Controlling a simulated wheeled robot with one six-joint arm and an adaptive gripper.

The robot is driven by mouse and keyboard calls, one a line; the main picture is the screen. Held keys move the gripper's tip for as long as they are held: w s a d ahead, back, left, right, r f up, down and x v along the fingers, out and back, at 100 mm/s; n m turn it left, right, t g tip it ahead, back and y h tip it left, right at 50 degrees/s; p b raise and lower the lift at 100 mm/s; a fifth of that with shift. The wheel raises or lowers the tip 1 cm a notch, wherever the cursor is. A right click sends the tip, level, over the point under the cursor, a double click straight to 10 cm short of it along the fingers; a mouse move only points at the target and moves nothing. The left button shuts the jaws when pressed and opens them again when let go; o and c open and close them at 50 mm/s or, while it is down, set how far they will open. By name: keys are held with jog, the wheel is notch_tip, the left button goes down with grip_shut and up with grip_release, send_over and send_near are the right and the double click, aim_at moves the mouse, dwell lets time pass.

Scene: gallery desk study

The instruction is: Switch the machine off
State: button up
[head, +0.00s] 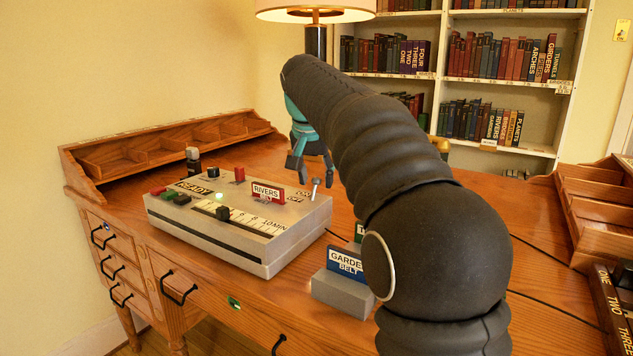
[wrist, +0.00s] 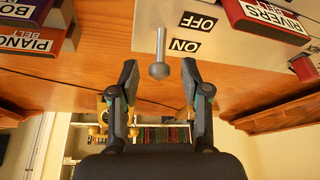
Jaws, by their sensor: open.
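The machine (head: 300,222) is a grey box on the desk, with a READY label, a small lit green light (head: 205,197) and a scale ending in 10 MIN. Its metal toggle lever (head: 315,188) has a ball tip and rises at the right end, beside the ON and OFF labels. My gripper (head: 312,165) is open just above and behind the lever. In the wrist view the lever (wrist: 160,48) reaches between the open fingertips, its ball apart from both. The ON label (wrist: 184,45) and OFF label (wrist: 203,23) lie to its right. Which way the lever leans is unclear.
A red RIVERS BELT block (head: 267,195) stands on the machine, with a slider (head: 222,212) and several buttons at left. A grey holder (head: 342,292) with labelled blocks stands in front right. A lamp (head: 315,12) and bookshelves (head: 445,85) are behind.

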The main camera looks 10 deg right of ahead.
jog(key=shift+x, duration=0.9)
grip_shut()
